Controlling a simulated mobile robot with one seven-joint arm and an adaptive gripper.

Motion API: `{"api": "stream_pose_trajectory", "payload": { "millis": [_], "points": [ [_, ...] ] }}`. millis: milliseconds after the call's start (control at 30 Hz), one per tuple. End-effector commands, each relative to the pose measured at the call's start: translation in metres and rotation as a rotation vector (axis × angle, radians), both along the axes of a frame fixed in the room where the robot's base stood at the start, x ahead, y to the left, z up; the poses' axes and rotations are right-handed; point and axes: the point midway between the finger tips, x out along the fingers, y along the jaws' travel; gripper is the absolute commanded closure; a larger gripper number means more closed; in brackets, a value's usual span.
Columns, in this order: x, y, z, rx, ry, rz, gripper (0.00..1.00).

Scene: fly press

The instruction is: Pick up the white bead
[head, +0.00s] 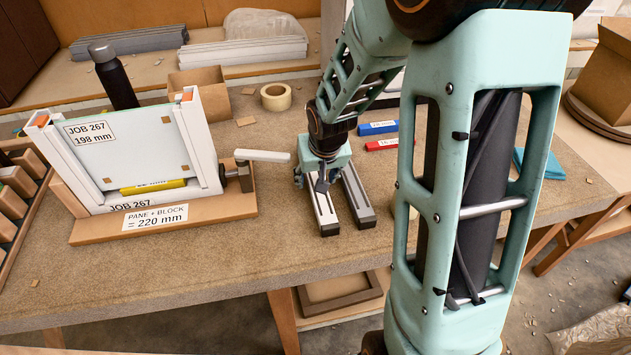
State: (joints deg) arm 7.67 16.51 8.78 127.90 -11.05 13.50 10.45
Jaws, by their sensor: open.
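A white frame (205,150) labelled JOB 267 stands on a wooden base to the left, its white lever (262,156) reaching toward my gripper. Blue (378,128) and red (382,144) labelled blocks lie behind right. A tape roll (276,97) lies behind. The bench front is clear.

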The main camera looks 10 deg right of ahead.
Motion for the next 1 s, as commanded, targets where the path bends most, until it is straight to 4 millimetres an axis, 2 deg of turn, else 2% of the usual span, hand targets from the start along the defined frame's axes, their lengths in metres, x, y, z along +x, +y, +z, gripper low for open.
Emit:
{"api": "stream_pose_trajectory", "payload": {
  "millis": [100,367,800,1000],
  "points": [
    [0.0029,0.0002,-0.0088,0.0,0.001,-0.001,0.51],
    [0.0038,-0.0001,-0.0098,0.0,0.0,-0.001,0.51],
    [0.0038,-0.0001,-0.0096,0.0,0.0,-0.001,0.98],
    [0.004,0.0,-0.0092,0.0,-0.001,-0.001,1.0]
  ]
}}
